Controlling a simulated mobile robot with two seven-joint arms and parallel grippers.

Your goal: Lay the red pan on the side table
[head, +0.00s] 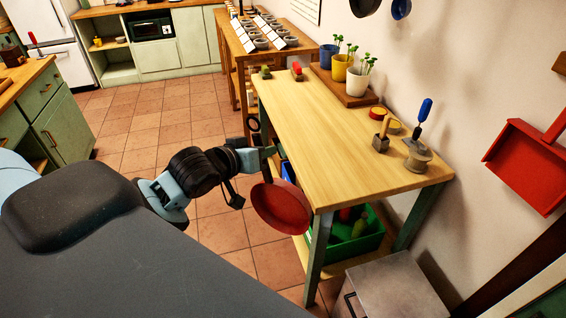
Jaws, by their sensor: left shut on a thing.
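The red pan (281,207) hangs tilted beside the near left edge of the wooden side table (333,135), with its round red face towards me. My left gripper (266,152) is shut on the red pan, at its upper side near the table edge. The exact grip point is small and partly hidden by the gripper. The pan is below the tabletop level in the picture and overlaps the table's front left side. My right gripper is not in view.
On the table stand potted seedlings on a wooden tray (345,97), a small mallet (381,136), a blue-handled tool (421,117) and small tins. A green crate (350,243) sits on the lower shelf. A grey box (396,290) stands in front. The table's middle and near left are clear.

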